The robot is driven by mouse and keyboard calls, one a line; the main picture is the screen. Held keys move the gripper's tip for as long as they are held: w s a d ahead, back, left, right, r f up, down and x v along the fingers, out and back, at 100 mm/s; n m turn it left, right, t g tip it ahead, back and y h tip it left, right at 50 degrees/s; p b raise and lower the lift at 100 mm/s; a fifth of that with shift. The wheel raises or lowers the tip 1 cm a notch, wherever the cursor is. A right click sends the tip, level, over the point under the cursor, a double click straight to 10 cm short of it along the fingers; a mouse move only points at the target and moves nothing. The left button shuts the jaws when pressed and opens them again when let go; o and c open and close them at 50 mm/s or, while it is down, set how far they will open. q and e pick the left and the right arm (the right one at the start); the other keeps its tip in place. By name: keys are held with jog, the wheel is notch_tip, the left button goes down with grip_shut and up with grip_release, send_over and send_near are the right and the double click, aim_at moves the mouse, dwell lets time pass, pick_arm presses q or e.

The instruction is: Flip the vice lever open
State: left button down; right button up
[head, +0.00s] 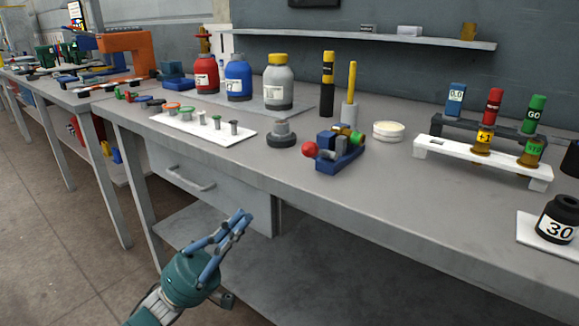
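The small blue vice (338,160) stands on the grey workbench, right of the middle of the head view. A red ball knob (309,149), apparently the end of its lever, sticks out at its left side. Yellow and green parts show on its top right. The exact angle of the lever is too small to tell. My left gripper (243,217) is in front of the bench, lower than the top and left of the vice, well apart from it. Its blue-grey fingers converge with the tips close together, and nothing shows between them. My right gripper is not in view.
A grey round-based part (282,134) stands left of the vice, and a round pale dish (388,131) right of it. A white plate (203,126) holds several pegs. A white rack (483,160) stands at the right. The bench front by the vice is clear.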

pick_arm(q)
send_near(304, 153)
jog(key=shift+w+d+r+g, duration=0.2)
jog(key=shift+d+r+g, duration=0.1)
jog(key=shift+d+r, duration=0.3)
jog(key=x, duration=0.3)
jog(key=shift+d+r, duration=0.2)
jog(key=shift+r, duration=0.15)
jog(key=shift+w+d+r, duration=0.15)
jog(key=shift+d+r, duration=0.2)
jog(key=shift+r, duration=0.1)
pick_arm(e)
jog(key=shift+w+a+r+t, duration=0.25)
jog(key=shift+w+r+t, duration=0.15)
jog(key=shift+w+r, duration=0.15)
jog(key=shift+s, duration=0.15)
